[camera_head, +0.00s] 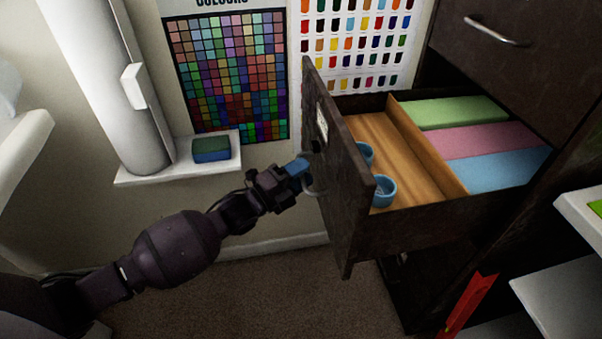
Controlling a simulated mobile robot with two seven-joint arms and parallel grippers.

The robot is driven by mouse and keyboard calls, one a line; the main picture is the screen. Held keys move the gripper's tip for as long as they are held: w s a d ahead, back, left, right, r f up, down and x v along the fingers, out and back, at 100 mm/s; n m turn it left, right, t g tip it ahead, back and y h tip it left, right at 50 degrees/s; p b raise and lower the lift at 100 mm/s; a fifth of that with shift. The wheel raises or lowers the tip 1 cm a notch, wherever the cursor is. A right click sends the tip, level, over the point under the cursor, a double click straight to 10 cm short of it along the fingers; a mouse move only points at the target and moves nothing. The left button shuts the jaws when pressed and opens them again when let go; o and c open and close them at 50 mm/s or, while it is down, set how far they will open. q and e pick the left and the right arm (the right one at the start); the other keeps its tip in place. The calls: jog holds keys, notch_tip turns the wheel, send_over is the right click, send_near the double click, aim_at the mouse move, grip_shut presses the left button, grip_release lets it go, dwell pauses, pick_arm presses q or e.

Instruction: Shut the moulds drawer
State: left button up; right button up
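The moulds drawer (343,180) is pulled out of the dark cabinet at the right, with its front panel facing left. Two blue cups (383,191) stand in its near wooden compartment, and green, pink and blue blocks (480,140) lie in the other compartment. A metal handle (314,190) shows on the drawer front. My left gripper (303,170) is at the drawer front beside the handle. Its blue fingertips overlap the handle area, and I cannot tell whether they are shut on it or only touching. My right gripper is not in view.
A closed upper drawer (510,45) with a metal handle sits above. A white ledge (180,160) with a green and blue sponge (211,149) is on the wall at the left. A red object (468,305) stands low at the right. The carpet (270,285) below is clear.

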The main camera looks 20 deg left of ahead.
pick_arm(q)
jog(key=c, duration=0.6)
grip_shut()
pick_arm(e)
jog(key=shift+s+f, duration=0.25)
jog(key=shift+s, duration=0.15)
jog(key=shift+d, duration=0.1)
pick_arm(q)
jog(key=shift+d, duration=0.1)
